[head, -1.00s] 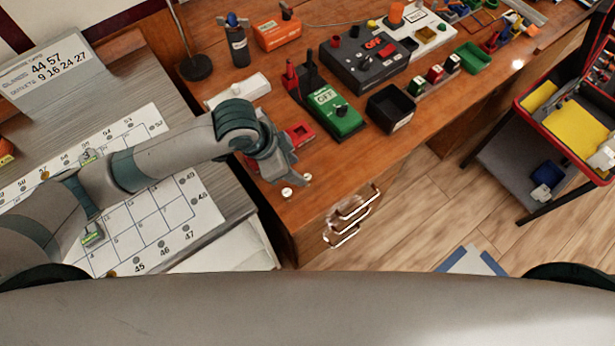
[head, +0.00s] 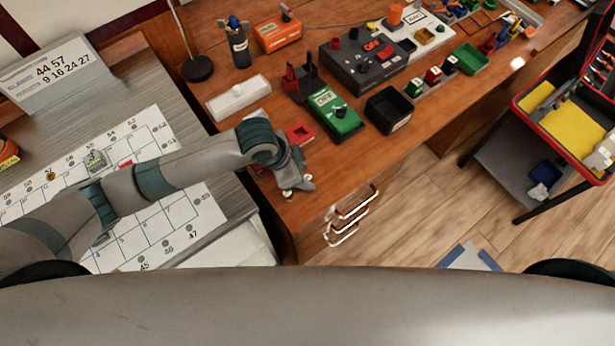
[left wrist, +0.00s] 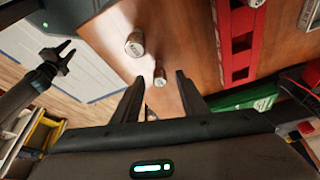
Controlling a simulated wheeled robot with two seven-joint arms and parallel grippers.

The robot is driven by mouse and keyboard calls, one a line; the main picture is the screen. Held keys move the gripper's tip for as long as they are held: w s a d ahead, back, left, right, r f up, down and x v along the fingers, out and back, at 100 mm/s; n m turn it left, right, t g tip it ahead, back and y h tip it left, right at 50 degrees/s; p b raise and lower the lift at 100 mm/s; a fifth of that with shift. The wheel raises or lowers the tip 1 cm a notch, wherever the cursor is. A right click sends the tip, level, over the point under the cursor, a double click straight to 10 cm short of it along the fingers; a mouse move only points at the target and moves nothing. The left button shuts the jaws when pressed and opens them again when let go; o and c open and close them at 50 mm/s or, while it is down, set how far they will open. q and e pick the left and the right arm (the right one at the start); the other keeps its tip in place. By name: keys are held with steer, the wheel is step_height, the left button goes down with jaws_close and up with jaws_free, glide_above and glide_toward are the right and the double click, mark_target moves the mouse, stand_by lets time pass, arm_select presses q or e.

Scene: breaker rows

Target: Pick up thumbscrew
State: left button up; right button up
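Two small pale metal cylinders that look like thumbscrews lie near the front edge of the wooden desk. In the left wrist view, the smaller thumbscrew (left wrist: 160,77) shows between my left fingertips with gaps on both sides; the larger one (left wrist: 134,45) sits beyond the left finger. In the head view one thumbscrew (head: 287,193) shows below the gripper; the other is hard to tell from it. My left gripper (head: 298,181), also in the left wrist view (left wrist: 160,78), is open and empty above the desk. My right gripper (left wrist: 62,57) hangs open and empty off the desk.
A red holder (head: 299,133) and a green box (head: 335,114) stand just behind the gripper. A black bin (head: 389,109) is to the right. A white box (head: 238,97) lies behind the arm. Drawer handles (head: 352,210) stick out below the front edge.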

mark_target(309, 179)
arm_select(q)
steer(key=shift+w+d+f, duration=0.1)
steer(key=shift+d+f, duration=0.1)
steer(key=shift+f, duration=0.35)
jaws_close()
steer(key=shift+r, duration=0.1)
steer(key=shift+r, duration=0.5)
steer(key=r, duration=0.1)
steer(key=r+b, duration=0.1)
steer(key=d+r, duration=0.1)
steer(key=shift+s+r+b, duration=0.15)
steer(key=shift+s+b, duration=0.1)
steer(key=shift+b, duration=0.15)
steer(key=s+d+r+b, duration=0.2)
steer(key=s+d+r, duration=0.2)
steer(key=d, duration=0.5)
step_height(309, 179, up, 2)
steer(key=shift+s+d+r, duration=0.25)
steer(key=shift+s, duration=0.1)
